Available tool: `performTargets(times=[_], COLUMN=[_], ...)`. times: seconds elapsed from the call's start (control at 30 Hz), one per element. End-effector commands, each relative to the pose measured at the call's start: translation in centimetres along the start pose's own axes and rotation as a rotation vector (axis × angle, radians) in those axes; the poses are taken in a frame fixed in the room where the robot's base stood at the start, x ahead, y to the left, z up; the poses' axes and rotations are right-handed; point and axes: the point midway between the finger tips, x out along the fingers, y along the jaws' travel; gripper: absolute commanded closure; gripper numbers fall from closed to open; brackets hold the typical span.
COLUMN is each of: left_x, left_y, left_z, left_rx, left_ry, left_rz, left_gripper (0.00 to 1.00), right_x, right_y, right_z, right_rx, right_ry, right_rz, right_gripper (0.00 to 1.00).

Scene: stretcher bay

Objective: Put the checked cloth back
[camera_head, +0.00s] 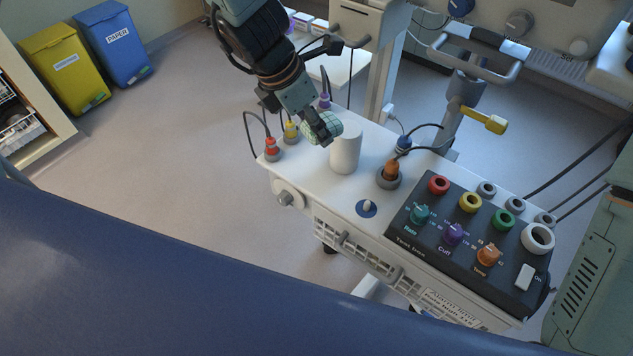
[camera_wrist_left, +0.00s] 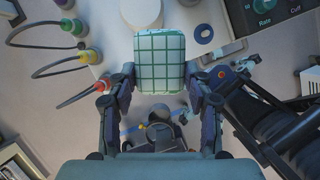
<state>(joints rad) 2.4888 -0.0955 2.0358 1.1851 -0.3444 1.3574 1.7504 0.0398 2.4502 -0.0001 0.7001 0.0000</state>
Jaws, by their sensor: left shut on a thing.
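The checked cloth (camera_wrist_left: 160,65) is a pale block-shaped bundle with green grid lines. My left gripper (camera_wrist_left: 160,88) is shut on it, with one finger at each side in the left wrist view. In the head view the left gripper (camera_head: 322,127) comes down from the top, and the cloth (camera_head: 330,122) shows partly behind its fingers. They are just left of the top of a white cylinder (camera_head: 346,150) standing on the white cart top. I cannot tell whether the cloth touches the cylinder. My right gripper is not in view.
The cart top (camera_head: 320,182) carries red (camera_head: 272,148), yellow (camera_head: 291,131) and orange (camera_head: 391,170) cabled plugs. A black test panel (camera_head: 470,228) with knobs fills its right end. A blue surface (camera_head: 150,290) lies in front. Yellow and blue bins stand far left.

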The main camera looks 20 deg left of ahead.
Motion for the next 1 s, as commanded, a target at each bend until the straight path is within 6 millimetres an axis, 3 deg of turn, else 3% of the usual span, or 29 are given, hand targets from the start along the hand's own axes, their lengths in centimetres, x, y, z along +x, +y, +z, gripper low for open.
performTargets(times=[0.03, 0.4, 1.0], left_x=[1.8, 9.1, 14.9], left_y=[0.0, 0.1, 0.1], left_z=[-0.9, -3.9, -6.3], left_rx=[-0.002, -0.002, -0.001], left_ry=[0.003, 0.002, 0.0], left_rz=[-0.002, -0.001, 0.0], left_gripper=[0.74, 0.74, 0.74], right_x=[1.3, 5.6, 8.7], right_y=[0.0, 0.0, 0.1], right_z=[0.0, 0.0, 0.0], right_rx=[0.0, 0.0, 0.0], right_ry=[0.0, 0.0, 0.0], right_rz=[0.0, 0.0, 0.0], right_gripper=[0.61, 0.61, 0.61])
